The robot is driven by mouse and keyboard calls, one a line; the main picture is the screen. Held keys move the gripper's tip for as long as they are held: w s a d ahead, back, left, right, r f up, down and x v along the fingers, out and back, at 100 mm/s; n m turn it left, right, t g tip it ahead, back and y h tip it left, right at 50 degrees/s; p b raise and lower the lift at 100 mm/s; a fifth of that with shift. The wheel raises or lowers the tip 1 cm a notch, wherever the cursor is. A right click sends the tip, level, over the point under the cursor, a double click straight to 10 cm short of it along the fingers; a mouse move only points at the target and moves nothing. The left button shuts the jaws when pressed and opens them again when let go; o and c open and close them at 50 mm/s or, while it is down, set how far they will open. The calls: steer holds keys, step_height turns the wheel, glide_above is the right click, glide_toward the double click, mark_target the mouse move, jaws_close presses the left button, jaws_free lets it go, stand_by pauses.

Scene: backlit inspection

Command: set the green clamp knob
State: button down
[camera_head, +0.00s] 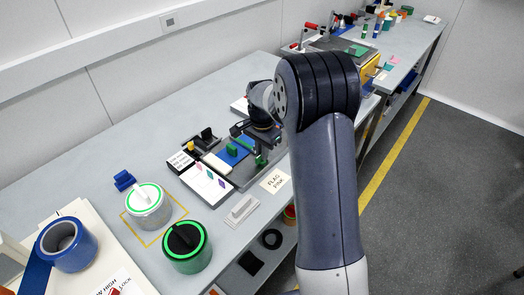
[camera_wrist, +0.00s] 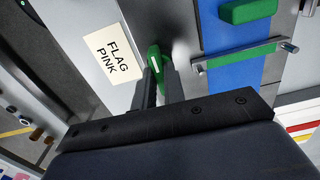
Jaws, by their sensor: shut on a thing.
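The green clamp knob (camera_wrist: 154,56) stands between the tips of my gripper (camera_wrist: 158,72) in the wrist view. The fingers are shut on it, and they hide part of it. In the head view the green knob (camera_head: 262,160) shows at the right end of the grey fixture plate (camera_head: 243,181), just below my wrist. A green bar (camera_wrist: 240,53) with metal ends lies across a blue strip (camera_wrist: 232,78) beside the knob. A green block (camera_wrist: 248,11) sits on the far part of the strip.
A "FLAG PINK" card (camera_wrist: 112,54) lies close beside the knob. The back left bench is clear.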

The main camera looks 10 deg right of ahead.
steer(key=c, duration=1.5)
jaws_free()
step_height(320, 180, up, 11)
steer(key=shift+f+b, duration=0.1)
steer(key=shift+b, duration=0.25)
step_height(320, 180, down, 11)
steer(key=shift+r+p, duration=0.1)
steer(key=shift+p, duration=0.3)
